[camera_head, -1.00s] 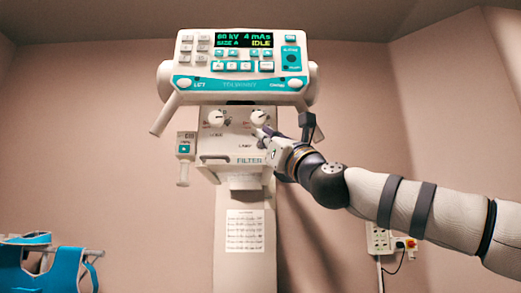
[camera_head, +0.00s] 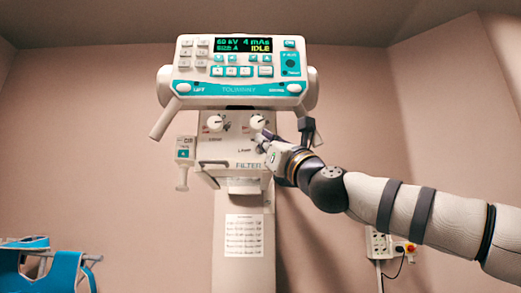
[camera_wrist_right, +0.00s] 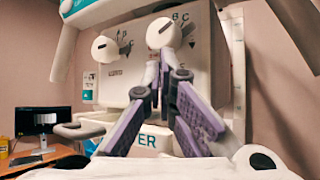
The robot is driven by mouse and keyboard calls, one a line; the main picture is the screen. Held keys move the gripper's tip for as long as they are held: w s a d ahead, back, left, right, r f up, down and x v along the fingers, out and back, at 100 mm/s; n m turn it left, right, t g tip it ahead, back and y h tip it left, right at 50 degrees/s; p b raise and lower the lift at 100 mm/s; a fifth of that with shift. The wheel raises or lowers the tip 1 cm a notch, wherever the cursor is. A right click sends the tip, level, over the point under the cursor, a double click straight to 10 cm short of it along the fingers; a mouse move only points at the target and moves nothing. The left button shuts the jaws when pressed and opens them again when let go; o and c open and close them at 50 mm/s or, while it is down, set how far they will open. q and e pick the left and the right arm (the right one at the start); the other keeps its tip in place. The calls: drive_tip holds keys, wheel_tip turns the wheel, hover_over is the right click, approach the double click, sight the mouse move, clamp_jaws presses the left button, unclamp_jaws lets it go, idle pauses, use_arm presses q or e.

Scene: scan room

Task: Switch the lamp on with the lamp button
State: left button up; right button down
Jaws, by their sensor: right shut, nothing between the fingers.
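The white control panel (camera_head: 228,150) of the column-mounted scan unit carries a small LAMP label (camera_head: 245,150) near its middle. I cannot make out the lamp button itself; my right gripper covers the panel just right of the label. My right gripper (camera_head: 262,137) is shut and empty, its tips in front of the panel just below the right knob (camera_head: 257,121). In the right wrist view its purple-padded fingers (camera_wrist_right: 158,75) meet just below the same knob (camera_wrist_right: 162,33). I cannot tell whether the tips touch the panel. My left gripper is out of view.
The left knob (camera_head: 214,122) is on the same panel. A hand switch (camera_head: 184,153) hangs left of the panel. A handle bar (camera_head: 230,164) runs below. A blue apron (camera_head: 45,265) hangs at lower left.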

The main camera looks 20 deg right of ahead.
idle(0.3)
drive_tip(key=shift+w+d+f, duration=0.1)
drive_tip(key=shift+w+d, duration=0.05)
drive_tip(key=shift+w, duration=0.35)
drive_tip(key=shift+s, duration=0.1)
drive_tip(key=shift+w+d+b, duration=0.1)
drive_tip(key=shift+w+b, duration=0.25)
drive_tip(key=shift+w, duration=0.05)
idle(0.4)
drive_tip(key=shift+s+a, duration=0.2)
drive_tip(key=shift+s, duration=0.6)
